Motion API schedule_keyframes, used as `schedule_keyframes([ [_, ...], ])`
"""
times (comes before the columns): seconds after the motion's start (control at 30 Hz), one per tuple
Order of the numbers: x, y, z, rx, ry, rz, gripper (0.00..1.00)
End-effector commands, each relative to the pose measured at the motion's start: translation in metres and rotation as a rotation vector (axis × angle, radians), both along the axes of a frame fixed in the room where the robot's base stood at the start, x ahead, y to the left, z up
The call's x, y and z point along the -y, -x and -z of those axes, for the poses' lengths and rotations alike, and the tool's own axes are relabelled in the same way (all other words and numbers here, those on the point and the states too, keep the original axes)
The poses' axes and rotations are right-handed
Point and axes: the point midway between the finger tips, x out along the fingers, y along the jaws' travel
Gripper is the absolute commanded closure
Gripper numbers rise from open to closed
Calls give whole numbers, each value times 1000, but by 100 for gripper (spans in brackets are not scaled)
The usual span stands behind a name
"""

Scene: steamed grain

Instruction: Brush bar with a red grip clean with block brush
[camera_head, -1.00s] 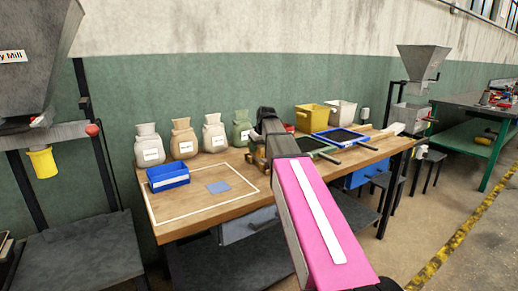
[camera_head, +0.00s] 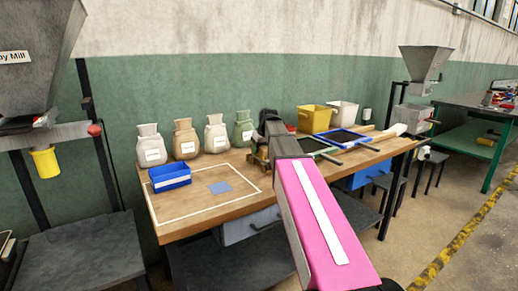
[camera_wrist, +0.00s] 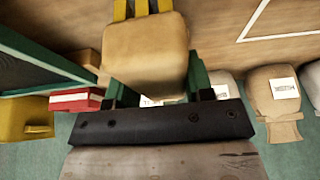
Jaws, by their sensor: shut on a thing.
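My gripper (camera_wrist: 155,82) shows in the wrist view as a dark bar with green fingers. It is shut on a tan wooden block, which I take for the block brush (camera_wrist: 146,50). A bit of red (camera_head: 291,129) also shows behind my arm in the head view. I cannot make out the bar itself. My arm hides much of the area around the gripper.
A blue-framed tray (camera_head: 343,137) and a yellow tub (camera_head: 314,118) stand right. The outlined area is mostly clear.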

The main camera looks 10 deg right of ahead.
Motion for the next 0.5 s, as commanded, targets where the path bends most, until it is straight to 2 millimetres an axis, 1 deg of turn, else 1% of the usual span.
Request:
schedule_keyframes([
  [0.03, 1, 4, 3, -9, 3, 0, 78],
  [0.4, 8, 24, 2, -11, 2, -1, 77],
  [0.5, 9, 26, 1, -11, 2, -1, 77],
])
